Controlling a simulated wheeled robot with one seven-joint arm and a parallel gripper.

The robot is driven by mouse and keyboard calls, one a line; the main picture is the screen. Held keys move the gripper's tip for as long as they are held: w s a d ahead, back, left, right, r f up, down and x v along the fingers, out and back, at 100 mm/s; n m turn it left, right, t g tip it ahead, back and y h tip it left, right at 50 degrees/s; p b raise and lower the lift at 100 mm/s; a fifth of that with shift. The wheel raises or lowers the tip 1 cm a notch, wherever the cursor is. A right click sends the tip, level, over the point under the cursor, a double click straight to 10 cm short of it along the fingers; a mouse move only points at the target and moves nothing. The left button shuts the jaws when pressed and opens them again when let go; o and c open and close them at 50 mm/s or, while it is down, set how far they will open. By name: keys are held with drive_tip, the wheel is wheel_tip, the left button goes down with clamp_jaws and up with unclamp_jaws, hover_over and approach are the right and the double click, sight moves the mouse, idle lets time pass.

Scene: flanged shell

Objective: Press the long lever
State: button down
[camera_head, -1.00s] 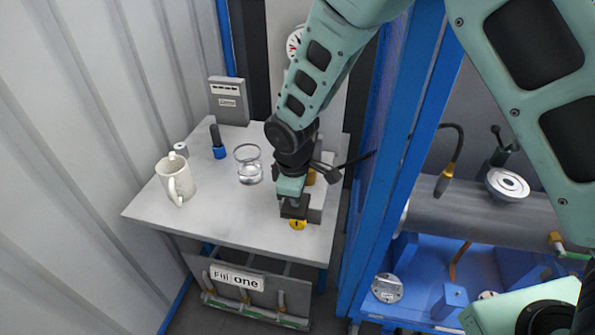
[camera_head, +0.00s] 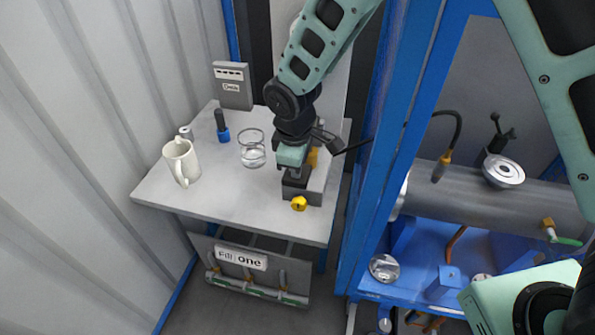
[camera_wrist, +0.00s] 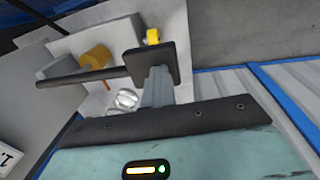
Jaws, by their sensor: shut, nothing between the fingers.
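The long lever appears to be the dark bar (camera_wrist: 85,75) in the wrist view. It runs left from a dark square plate (camera_wrist: 168,66). A thin dark rod (camera_head: 357,147) right of my wrist in the head view may be the same bar, but I cannot be sure. My gripper (camera_head: 297,174) is shut and empty, pointing down over the grey block at the table's right side. In the wrist view its grey fingers (camera_wrist: 158,88) overlap the dark plate; whether they touch it is unclear. My wrist hides part of the fixture.
A yellow knob (camera_head: 299,203) is on the block's front, with an orange-yellow cylinder (camera_head: 313,157) behind. A white mug (camera_head: 182,162), a glass (camera_head: 252,152) and a blue-based black handle (camera_head: 222,127) stand left on the table (camera_head: 235,198). A blue frame (camera_head: 372,200) rises close on the right.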

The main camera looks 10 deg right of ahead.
wheel_tip(320, 180, up, 8)
drive_tip(key=s+b, duration=0.1)
drive_tip(key=shift+a+r+b, duration=0.25)
drive_tip(key=shift+b, duration=0.1)
drive_tip(key=shift+s, duration=0.1)
idle(0.4)
drive_tip(key=s+d+r+m, duration=0.1)
drive_tip(key=s+d, duration=0.3)
drive_tip(key=s, duration=0.8)
drive_tip(key=s+d+r+m+g+y, duration=0.1)
drive_tip(key=s+d+r+m, duration=0.1)
drive_tip(key=s, duration=0.9)
drive_tip(key=d+m, duration=0.1)
drive_tip(key=m, duration=0.1)
drive_tip(key=shift+s+d+r+m+b, duration=0.2)
drive_tip(key=shift+s+d+m+b, duration=0.1)
drive_tip(key=shift+s+d+b, duration=0.1)
